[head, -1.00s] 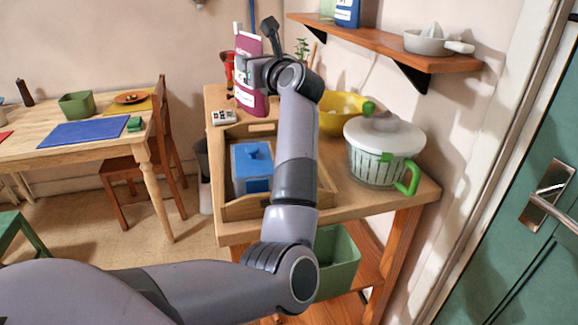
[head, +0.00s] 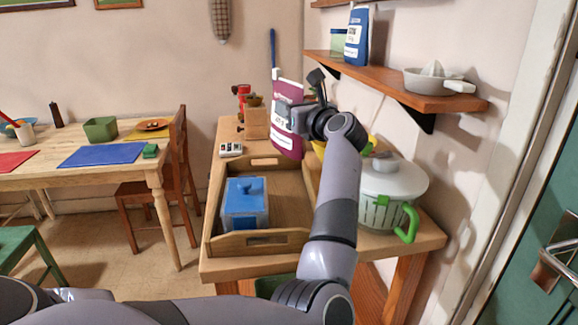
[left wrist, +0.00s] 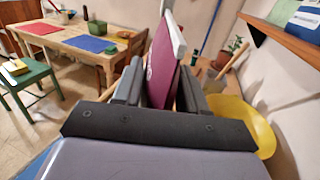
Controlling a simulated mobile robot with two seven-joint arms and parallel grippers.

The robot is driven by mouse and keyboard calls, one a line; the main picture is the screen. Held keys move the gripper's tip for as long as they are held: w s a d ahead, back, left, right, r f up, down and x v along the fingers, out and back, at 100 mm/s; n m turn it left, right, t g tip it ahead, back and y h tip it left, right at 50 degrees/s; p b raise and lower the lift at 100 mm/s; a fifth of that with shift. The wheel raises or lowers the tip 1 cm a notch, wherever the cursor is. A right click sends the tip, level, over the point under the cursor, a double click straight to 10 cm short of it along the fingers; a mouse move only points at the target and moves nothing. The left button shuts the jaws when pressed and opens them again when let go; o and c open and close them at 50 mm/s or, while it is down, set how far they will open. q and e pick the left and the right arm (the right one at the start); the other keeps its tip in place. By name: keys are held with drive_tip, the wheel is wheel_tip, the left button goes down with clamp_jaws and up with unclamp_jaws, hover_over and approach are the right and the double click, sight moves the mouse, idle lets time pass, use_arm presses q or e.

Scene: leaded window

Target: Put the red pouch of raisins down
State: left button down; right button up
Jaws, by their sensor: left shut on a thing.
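The red pouch of raisins (head: 287,132) is a dark purplish-red packet with a white top edge and a pale label. My left gripper (head: 300,118) is shut on it and holds it upright above the back part of the sideboard, near the wooden tray's far right corner. In the left wrist view the pouch (left wrist: 162,66) stands between the two dark fingers (left wrist: 158,92), seen edge-on. I cannot tell whether its bottom touches anything. My right gripper is out of view.
The wooden tray (head: 258,241) holds a blue-lidded box (head: 245,203). A white salad spinner (head: 392,185) stands right of my forearm, a yellow bowl (left wrist: 240,118) behind it. A shelf (head: 410,87) juts out above at right. A small white device (head: 231,149) lies left of the pouch.

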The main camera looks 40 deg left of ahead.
use_arm(q)
wheel_tip(320, 180, down, 13)
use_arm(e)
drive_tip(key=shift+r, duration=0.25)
use_arm(q)
drive_tip(key=shift+r, duration=0.1)
drive_tip(key=c, duration=0.6)
unclamp_jaws()
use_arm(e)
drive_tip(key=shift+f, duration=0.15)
